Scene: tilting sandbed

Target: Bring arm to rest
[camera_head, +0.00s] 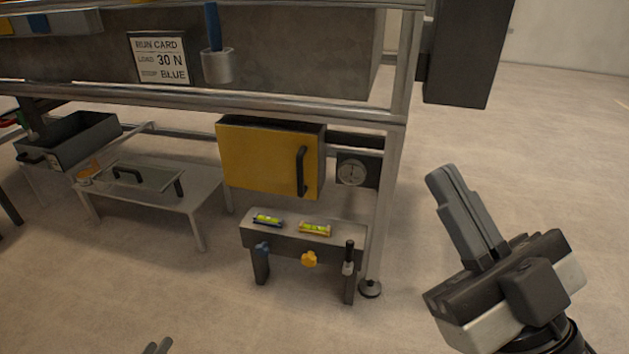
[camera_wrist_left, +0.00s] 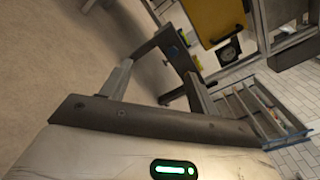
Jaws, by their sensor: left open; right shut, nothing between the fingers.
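My right gripper (camera_head: 447,178) is at the right of the head view, raised in front of the floor. Its two grey fingers are together with nothing between them. My left gripper (camera_head: 158,346) shows only as small grey fingertips at the bottom edge of the head view. In the left wrist view its fingers (camera_wrist_left: 158,78) are spread apart and empty. The rest of the left arm is out of the head view.
A metal frame (camera_head: 396,150) holds a yellow door (camera_head: 258,158) with a black handle and a dial gauge (camera_head: 352,172). Below is a small bench (camera_head: 290,232) with two spirit levels. A low table (camera_head: 205,200) and grey bin (camera_head: 85,140) stand left. Open floor lies in front.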

